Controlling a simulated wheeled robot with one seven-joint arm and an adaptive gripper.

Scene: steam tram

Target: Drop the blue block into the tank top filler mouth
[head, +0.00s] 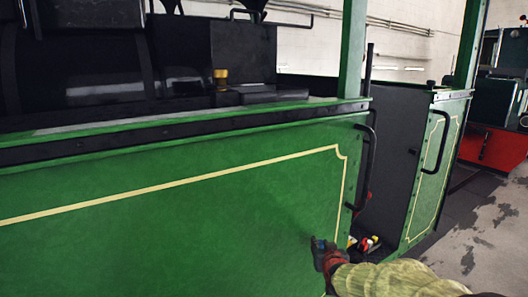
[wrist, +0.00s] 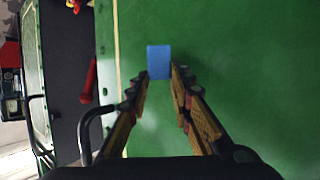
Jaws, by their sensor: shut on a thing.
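The blue block (wrist: 158,62) is between the fingertips of my gripper (wrist: 159,80) in the wrist view, with the green tank side behind it. My gripper is shut on it. In the head view my gripper (head: 320,250) is low in front of the green side panel (head: 180,215), near its right end and well below the tank's top edge; a small bit of blue shows at its tip. On the dark tank top stands a small brass-coloured fitting (head: 221,78). I cannot tell whether it is the filler mouth, and no opening is clearly visible.
A black handrail (head: 366,165) is at the panel's right end, beside a green post (head: 353,50). Past it is the cab doorway and another green panel (head: 430,175) with its own handrail. A red-based machine (head: 495,148) stands far right. Grey floor is free at lower right.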

